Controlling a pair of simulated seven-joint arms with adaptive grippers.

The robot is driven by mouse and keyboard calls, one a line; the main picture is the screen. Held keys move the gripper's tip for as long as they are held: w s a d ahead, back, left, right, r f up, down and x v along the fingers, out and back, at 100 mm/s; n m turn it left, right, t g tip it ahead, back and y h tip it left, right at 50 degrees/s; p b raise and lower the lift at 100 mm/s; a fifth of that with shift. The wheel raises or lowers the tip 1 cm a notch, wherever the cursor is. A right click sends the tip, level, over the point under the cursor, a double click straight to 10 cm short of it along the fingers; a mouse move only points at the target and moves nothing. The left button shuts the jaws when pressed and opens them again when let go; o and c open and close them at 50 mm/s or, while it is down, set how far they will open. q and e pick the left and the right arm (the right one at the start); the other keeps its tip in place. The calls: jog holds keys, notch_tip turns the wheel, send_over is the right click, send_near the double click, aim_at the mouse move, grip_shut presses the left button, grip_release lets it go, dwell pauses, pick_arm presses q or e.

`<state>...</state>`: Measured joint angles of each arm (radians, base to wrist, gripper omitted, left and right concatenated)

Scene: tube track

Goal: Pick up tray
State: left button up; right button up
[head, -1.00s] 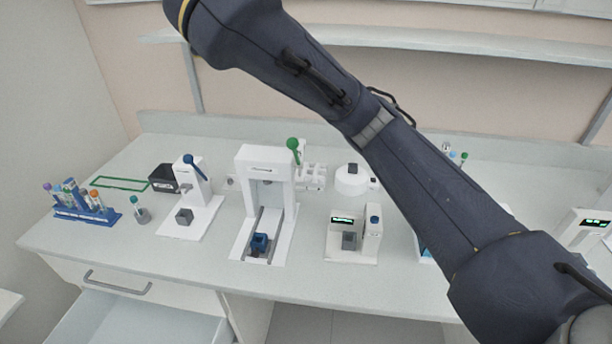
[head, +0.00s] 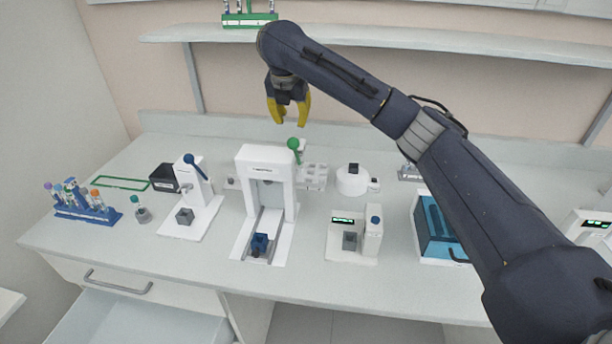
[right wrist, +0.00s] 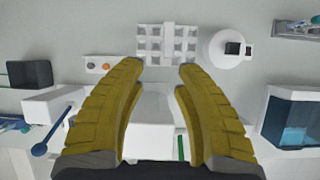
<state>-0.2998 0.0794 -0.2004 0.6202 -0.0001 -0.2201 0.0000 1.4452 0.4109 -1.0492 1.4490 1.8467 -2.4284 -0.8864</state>
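A white tray with square compartments (head: 313,174) stands on the bench behind the white press with the green-knobbed lever. The press and lever partly hide it in the head view. In the right wrist view the tray (right wrist: 167,43) shows beyond my fingertips, near the top middle. My right gripper (head: 288,116) is open and empty, pointing down above the back of the bench. In the right wrist view its yellow fingers (right wrist: 160,66) stand apart with nothing between them. My left gripper is not in view.
The white press (head: 265,166) stands just in front of the tray. A round white device (head: 352,182) is to its right, and a blue-windowed box (head: 436,232) farther right. A blue tube rack (head: 88,214) is at left. A green-white rack (head: 249,18) sits on the shelf above.

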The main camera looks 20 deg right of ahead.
aim_at(302, 154)
jog(key=shift+n+g, duration=0.4)
jog(key=x, duration=0.8)
jog(key=d+x, duration=0.1)
jog(key=x, duration=0.3)
jog(key=shift+s+d+f, duration=0.1)
jog(key=shift+f, duration=0.2)
jog(key=shift+x, duration=3.25)
jog(key=shift+r, duration=0.1)
jog(key=shift+c, duration=0.4)
grip_shut()
